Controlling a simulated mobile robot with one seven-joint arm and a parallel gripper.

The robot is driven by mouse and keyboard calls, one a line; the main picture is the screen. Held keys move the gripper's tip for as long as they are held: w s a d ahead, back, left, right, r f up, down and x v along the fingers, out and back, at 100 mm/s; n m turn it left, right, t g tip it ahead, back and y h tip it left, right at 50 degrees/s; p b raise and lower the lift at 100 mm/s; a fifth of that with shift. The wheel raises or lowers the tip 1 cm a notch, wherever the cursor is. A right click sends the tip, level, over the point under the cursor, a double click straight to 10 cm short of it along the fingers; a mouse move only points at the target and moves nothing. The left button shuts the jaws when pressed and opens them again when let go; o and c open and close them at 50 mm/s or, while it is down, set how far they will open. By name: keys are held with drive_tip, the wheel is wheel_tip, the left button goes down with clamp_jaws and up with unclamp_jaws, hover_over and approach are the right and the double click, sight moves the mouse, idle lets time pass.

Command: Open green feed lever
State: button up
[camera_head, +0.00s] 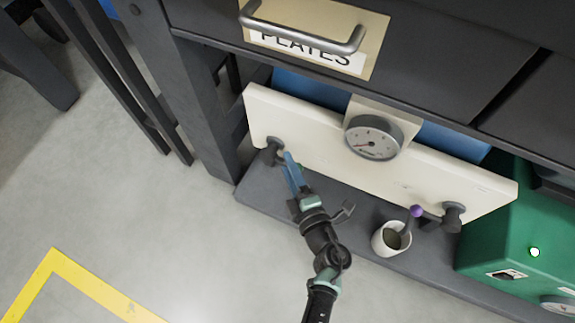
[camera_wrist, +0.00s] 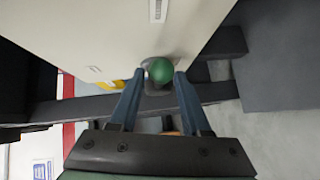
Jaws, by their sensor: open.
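The green ball-shaped knob of the feed lever (camera_wrist: 161,71) shows in the wrist view, in front of the cream panel. My gripper (camera_wrist: 157,82) is open, with one blue finger on each side of the knob. I cannot tell whether either finger touches it. In the head view my gripper (camera_head: 291,166) reaches the left end of the cream panel (camera_head: 310,130), beside a dark valve fitting (camera_head: 270,152). The green knob is hidden there behind my gripper.
A round gauge (camera_head: 374,137) sits mid-panel. A green box (camera_head: 520,225) stands farther right. A drawer labelled PLATES (camera_head: 315,38) is above.

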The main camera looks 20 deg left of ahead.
drive_tip(key=shift+w+a+f, duration=0.1)
drive_tip(key=shift+w+a, duration=0.4)
drive_tip(key=shift+w, duration=0.05)
clamp_jaws()
drive_tip(key=shift+d, duration=0.1)
drive_tip(key=shift+w+d, duration=0.1)
drive_tip(key=shift+d, duration=0.1)
idle(0.8)
